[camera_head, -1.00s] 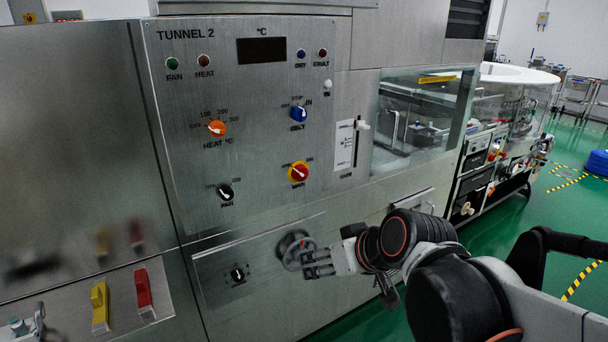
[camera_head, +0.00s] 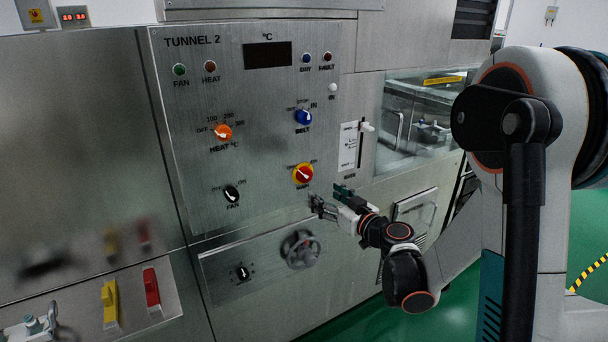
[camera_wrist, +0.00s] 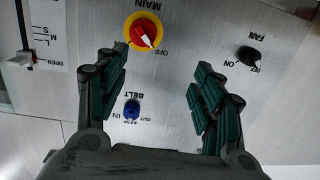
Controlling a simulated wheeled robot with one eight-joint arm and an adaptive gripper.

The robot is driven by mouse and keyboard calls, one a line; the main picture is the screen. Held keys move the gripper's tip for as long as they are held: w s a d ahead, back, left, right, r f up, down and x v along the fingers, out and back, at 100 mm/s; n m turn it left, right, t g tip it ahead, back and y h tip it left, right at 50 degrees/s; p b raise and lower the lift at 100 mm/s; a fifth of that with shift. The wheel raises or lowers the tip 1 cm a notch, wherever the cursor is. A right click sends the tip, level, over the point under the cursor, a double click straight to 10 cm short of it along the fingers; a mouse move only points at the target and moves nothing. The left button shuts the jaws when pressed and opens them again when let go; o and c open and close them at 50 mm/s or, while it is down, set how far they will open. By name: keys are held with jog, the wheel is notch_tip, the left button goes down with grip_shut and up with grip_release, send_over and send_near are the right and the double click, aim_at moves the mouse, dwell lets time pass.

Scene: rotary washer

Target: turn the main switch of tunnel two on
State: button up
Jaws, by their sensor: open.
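The main switch (camera_head: 303,174) is a red knob on a yellow ring, low on the TUNNEL 2 panel (camera_head: 262,150). In the wrist view, which is upside down, the main switch (camera_wrist: 145,31) shows near the top, its white pointer towards OFF. My gripper (camera_head: 326,196) is open and empty, just below and right of the main switch in the head view. In the wrist view the two green-padded fingers of my gripper (camera_wrist: 155,80) are spread, with the main switch beyond their tips and apart from them.
The blue belt knob (camera_head: 303,117) is above the main switch; the black fan knob (camera_head: 231,194) is to its left, the orange heat knob (camera_head: 222,132) up left. A slider (camera_head: 364,130) is on the right. A handwheel (camera_head: 301,250) is below.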

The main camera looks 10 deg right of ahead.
aim_at(308, 176)
jog(key=shift+t+h, duration=0.3)
jog(key=shift+t, duration=0.3)
jog(key=b+x, duration=0.1)
jog(key=x, duration=0.3)
jog(key=d+f+b+x, duration=0.1)
jog(key=x, duration=0.4)
jog(key=d+x, duration=0.1)
jog(key=x, duration=0.4)
jog(key=shift+w+d+f+b, duration=0.15)
jog(key=shift+w+f+b, duration=0.05)
jog(key=shift+w+b, duration=0.25)
jog(key=shift+c, duration=0.6)
jog(key=c, duration=0.9)
